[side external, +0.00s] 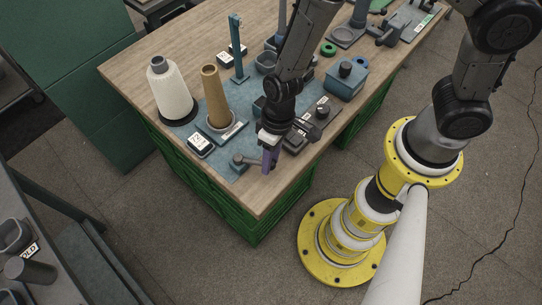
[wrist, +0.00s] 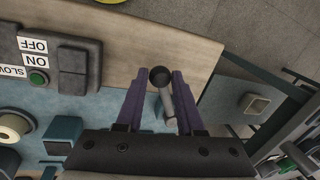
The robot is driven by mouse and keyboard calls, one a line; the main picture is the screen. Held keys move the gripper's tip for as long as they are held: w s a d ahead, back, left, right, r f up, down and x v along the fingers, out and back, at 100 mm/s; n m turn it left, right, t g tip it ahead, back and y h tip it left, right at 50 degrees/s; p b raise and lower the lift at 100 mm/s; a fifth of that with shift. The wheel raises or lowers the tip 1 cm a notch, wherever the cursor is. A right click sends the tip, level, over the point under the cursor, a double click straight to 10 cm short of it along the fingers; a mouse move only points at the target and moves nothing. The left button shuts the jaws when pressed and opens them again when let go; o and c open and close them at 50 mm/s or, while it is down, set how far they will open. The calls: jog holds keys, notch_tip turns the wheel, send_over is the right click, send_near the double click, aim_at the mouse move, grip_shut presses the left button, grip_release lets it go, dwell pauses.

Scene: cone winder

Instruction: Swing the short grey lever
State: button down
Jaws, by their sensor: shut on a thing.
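The short grey lever (side external: 248,160) sits near the front corner of the blue plate on the bench, its arm pointing right from a round pivot. In the wrist view the lever (wrist: 167,103) shows as a grey bar with a dark round knob at its end, between the two purple fingers. My gripper (side external: 268,167) is shut on the lever's end; it also shows in the wrist view (wrist: 159,76). The fingers hide part of the lever's end in the side view, and the pivot is hidden in the wrist view.
A white yarn cone (side external: 172,94) and a brown cone (side external: 213,97) stand behind the lever to the left. A small counter box (side external: 201,144) is left of it. A switch box with ON and OFF labels (wrist: 72,62) is close to my gripper. Bare wooden bench edge (side external: 262,203) lies in front.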

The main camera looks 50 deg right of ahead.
jog(key=shift+a, duration=0.1)
jog(key=c, duration=0.5)
grip_release()
jog(key=d+r, duration=0.1)
jog(key=r, duration=0.8)
jog(key=d+r, duration=0.1)
jog(key=r, duration=0.3)
jog(key=shift+w+d+r, duration=0.25)
jog(key=shift+d+r, duration=0.05)
jog(key=shift+d, duration=0.05)
